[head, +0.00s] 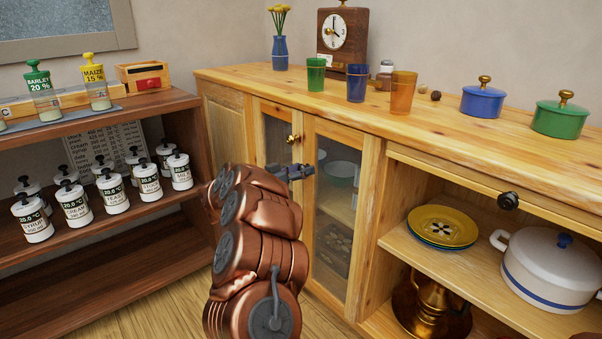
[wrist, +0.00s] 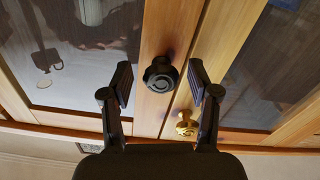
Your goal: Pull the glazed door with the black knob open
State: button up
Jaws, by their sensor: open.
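The glazed door (head: 335,235) with the black knob is the right one of a glazed pair in the wooden cabinet; it looks shut. Its black knob (wrist: 160,75) shows in the wrist view, and my gripper hides it in the head view. My gripper (head: 292,172) is at the doors' meeting edges. In the wrist view my gripper (wrist: 159,82) is open, one finger on each side of the black knob, with gaps between. The neighbouring glazed door (wrist: 250,75) has a brass knob (wrist: 186,123), close to the finger at the right.
The cabinet top (head: 440,120) carries cups, a clock (head: 341,38), a vase (head: 280,52) and lidded pots. An open compartment at right holds plates (head: 443,226) and a white pot (head: 556,265). A brown shelf (head: 110,255) with jars stands left. Some floor (head: 150,305) is clear.

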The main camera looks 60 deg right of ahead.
jog(key=shift+c, duration=0.4)
grip_shut()
jog(key=shift+d, duration=0.1)
